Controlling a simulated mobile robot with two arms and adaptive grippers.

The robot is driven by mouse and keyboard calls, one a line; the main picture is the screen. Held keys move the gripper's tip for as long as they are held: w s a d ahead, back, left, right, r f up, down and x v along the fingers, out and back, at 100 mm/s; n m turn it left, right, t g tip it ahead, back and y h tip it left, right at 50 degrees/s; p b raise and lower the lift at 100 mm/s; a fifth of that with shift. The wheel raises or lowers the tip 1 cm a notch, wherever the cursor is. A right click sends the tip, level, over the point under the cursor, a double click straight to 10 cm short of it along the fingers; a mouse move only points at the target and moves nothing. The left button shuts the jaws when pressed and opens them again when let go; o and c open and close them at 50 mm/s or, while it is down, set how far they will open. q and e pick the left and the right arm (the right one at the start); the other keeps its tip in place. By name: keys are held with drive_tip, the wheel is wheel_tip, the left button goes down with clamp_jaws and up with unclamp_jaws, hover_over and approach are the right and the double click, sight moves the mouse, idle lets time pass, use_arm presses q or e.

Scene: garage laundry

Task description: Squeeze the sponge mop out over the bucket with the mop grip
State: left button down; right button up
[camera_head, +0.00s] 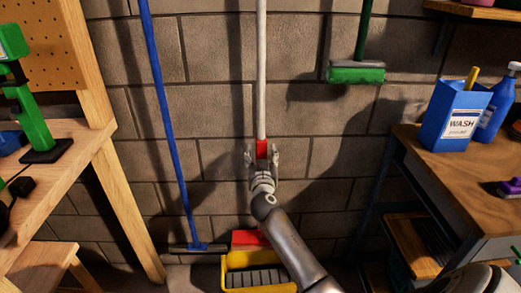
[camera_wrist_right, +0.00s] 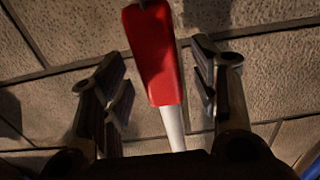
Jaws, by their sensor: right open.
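The mop's white pole (camera_head: 261,70) stands upright in front of the block wall, with a red grip (camera_head: 262,149) on it. In the wrist view the red grip (camera_wrist_right: 153,55) and white pole (camera_wrist_right: 173,128) show between the fingers. My right gripper (camera_head: 263,152) is open, one finger on each side of the red grip, with a gap on both sides in the wrist view (camera_wrist_right: 160,83). The yellow bucket (camera_head: 232,278) stands on the floor below, partly hidden by my right arm. A red part (camera_head: 248,238) shows behind its rim. The sponge cannot be made out. My left gripper is out of view.
A blue-handled squeegee (camera_head: 170,120) leans on the wall at left. A green brush (camera_head: 356,72) hangs at upper right. A wooden bench (camera_head: 70,160) stands left; a workbench (camera_head: 440,165) with a blue wash box (camera_head: 455,112) stands right. The space before the wall between them is open.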

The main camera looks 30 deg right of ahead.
sight(261, 153)
drive_tip(key=shift+x, duration=1.6)
drive_tip(key=shift+c, duration=0.3)
clamp_jaws()
